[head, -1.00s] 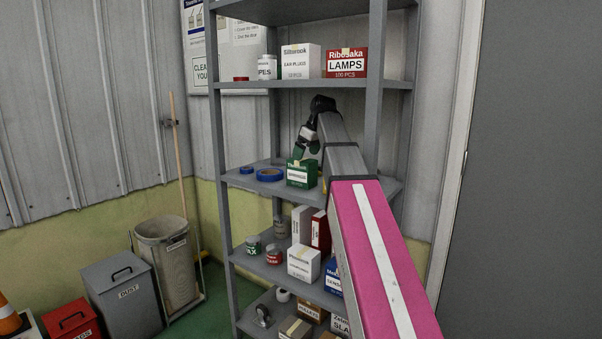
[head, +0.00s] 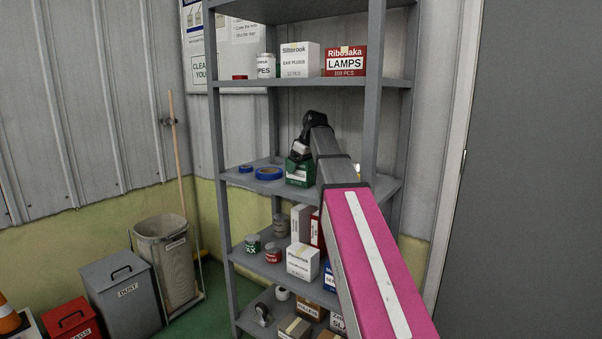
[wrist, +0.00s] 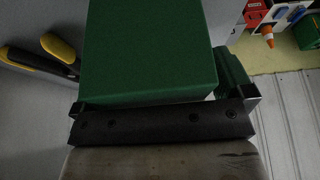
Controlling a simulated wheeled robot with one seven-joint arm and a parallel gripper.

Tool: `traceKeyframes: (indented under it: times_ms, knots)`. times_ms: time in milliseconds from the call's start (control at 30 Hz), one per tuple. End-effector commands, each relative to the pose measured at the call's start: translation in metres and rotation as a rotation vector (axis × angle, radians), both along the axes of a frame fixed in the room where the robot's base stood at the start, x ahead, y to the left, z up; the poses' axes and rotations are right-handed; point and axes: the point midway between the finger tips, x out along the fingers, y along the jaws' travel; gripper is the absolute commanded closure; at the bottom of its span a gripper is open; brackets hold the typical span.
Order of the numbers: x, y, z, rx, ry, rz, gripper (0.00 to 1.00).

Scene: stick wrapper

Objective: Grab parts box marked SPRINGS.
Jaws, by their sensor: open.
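A green box (head: 299,175) with a white label stands on the middle shelf. The label is too small and partly covered to read. My gripper (head: 297,157) is at the top of this box, coming from above. In the wrist view the box's plain green top (wrist: 150,50) fills the middle, and my open gripper (wrist: 165,103) has a fingertip near each side of it. I cannot tell whether the fingers touch the box.
Blue tape rolls (head: 269,174) lie left of the box. A tool with yellow-black handles (wrist: 60,52) lies beside it in the wrist view. The grey shelf posts (head: 374,90) and the upper shelf with the LAMPS box (head: 346,62) frame the space. Lower shelves hold more boxes and cans.

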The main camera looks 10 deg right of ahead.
Motion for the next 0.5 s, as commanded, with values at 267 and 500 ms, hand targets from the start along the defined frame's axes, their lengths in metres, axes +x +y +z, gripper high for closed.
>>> traceKeyframes:
  times_ms: [267,500]
  knots:
    - [0.0001,-0.0001,-0.0024,0.0,0.0,0.0,0.14]
    - [0.0001,-0.0001,-0.0022,0.0,0.0,0.0,0.6]
